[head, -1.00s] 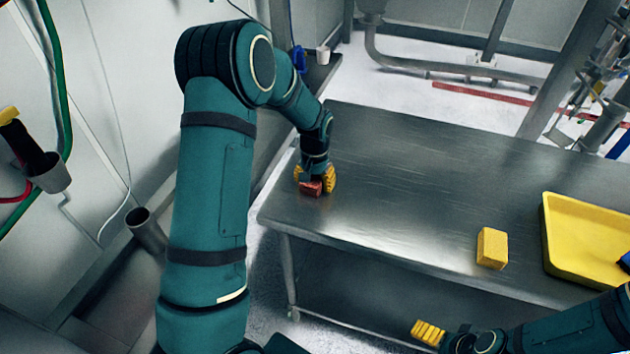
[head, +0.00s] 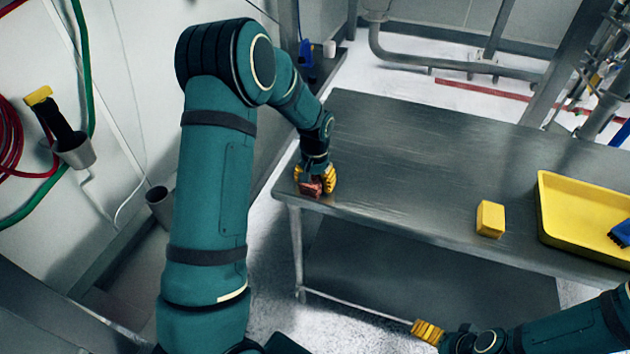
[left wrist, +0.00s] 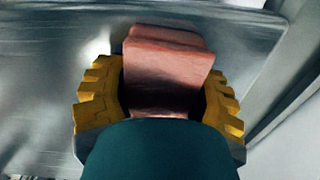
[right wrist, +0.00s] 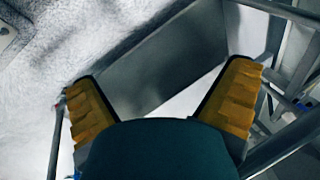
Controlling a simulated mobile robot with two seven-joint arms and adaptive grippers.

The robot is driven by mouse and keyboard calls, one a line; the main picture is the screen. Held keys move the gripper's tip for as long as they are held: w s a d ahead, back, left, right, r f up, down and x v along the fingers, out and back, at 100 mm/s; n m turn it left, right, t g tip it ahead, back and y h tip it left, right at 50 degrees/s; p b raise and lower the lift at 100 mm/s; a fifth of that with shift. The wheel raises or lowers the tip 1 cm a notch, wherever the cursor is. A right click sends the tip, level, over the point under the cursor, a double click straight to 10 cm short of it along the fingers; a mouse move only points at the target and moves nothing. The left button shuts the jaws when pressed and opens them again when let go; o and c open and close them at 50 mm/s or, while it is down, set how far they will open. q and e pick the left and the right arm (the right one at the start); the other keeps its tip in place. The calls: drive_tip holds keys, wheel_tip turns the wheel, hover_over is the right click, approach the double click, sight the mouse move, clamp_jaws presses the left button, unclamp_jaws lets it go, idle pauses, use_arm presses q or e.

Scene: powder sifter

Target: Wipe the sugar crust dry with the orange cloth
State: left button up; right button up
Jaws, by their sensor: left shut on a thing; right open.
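My left gripper (head: 315,178) is shut on a folded reddish-orange cloth (head: 311,188) at the left end of the steel table (head: 400,150), close to its front edge. In the left wrist view the cloth (left wrist: 168,70) sits between the yellow fingers and sticks out past them. Whether it touches the tabletop is hard to tell. I cannot make out the sugar crust in any view. My right gripper (head: 428,331) is low in front of the table. In the right wrist view it (right wrist: 165,78) is open and empty.
A yellow sponge-like block (head: 490,219) lies on the table's right part. A yellow tray (head: 560,232) with a blue brush (head: 621,233) is right of it. The middle of the tabletop is clear. A lower shelf (head: 420,280) lies under the table.

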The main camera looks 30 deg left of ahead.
use_arm(q)
wheel_tip(320, 180, up, 2)
drive_tip(key=shift+s+r+p, duration=0.1)
drive_tip(key=shift+p, duration=0.25)
drive_tip(key=shift+w+r+p, duration=0.25)
drive_tip(key=shift+r+p, duration=0.55)
drive_tip(key=shift+r, duration=0.2)
drive_tip(key=shift+s+r+p, duration=0.1)
drive_tip(key=shift+r+p, duration=1.15)
drive_tip(key=shift+r, duration=0.75)
use_arm(e)
drive_tip(key=shift+t, duration=0.3)
drive_tip(key=r, duration=0.1)
drive_tip(key=w+r, duration=0.1)
drive_tip(key=r, duration=0.3)
drive_tip(key=shift+w+d, duration=0.2)
drive_tip(key=shift+w, duration=0.1)
